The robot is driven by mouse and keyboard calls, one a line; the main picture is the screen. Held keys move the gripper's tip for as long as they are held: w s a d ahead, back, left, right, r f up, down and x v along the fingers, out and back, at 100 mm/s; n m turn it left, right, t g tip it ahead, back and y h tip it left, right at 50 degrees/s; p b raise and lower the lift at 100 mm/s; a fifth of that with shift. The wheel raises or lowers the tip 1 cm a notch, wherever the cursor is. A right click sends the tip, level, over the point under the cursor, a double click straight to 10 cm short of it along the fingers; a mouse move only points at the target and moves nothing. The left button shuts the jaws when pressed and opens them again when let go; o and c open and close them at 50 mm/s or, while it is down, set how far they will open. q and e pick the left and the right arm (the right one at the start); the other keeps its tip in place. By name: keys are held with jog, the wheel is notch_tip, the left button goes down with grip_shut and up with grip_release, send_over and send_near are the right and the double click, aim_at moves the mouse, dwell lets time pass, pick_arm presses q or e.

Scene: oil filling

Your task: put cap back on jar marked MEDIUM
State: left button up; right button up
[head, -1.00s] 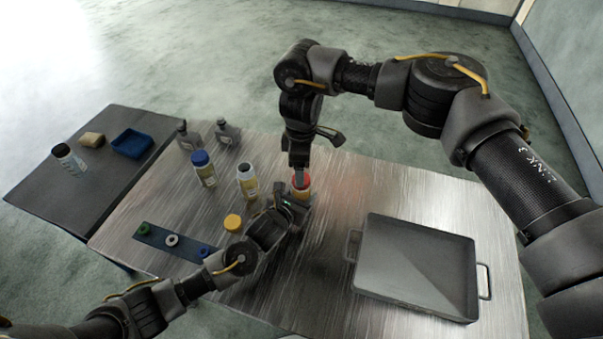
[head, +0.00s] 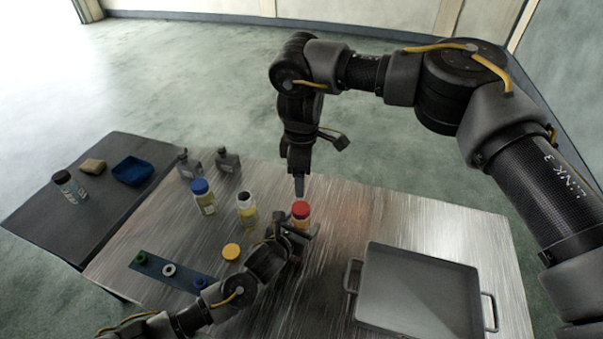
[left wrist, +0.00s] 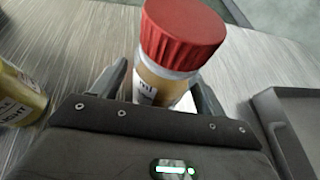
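A jar with a red cap (head: 301,209) stands on the metal table. In the left wrist view the ribbed red cap (left wrist: 181,35) sits on top of its brownish jar (left wrist: 160,84); the label is mostly hidden, so MEDIUM cannot be read. My left gripper (head: 296,229) is around the jar's lower body, one finger on each side, spread with a small gap. My right gripper (head: 299,190) points down just above the red cap, apart from it; its finger gap cannot be made out.
An uncapped jar (head: 247,210) and a blue-capped jar (head: 203,196) stand to the left. A yellow cap (head: 231,251) lies in front of them, near a dark strip with rings (head: 153,264). A grey tray (head: 420,257) is at right. Two grey bottles (head: 228,161) stand at the back.

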pick_arm(q)
jog(key=shift+s, duration=0.1)
jog(key=b+v, duration=0.1)
jog(key=v, duration=0.9)
jog(key=shift+s+a+r, duration=0.1)
jog(key=shift+s+r, duration=0.15)
dwell(0.3)
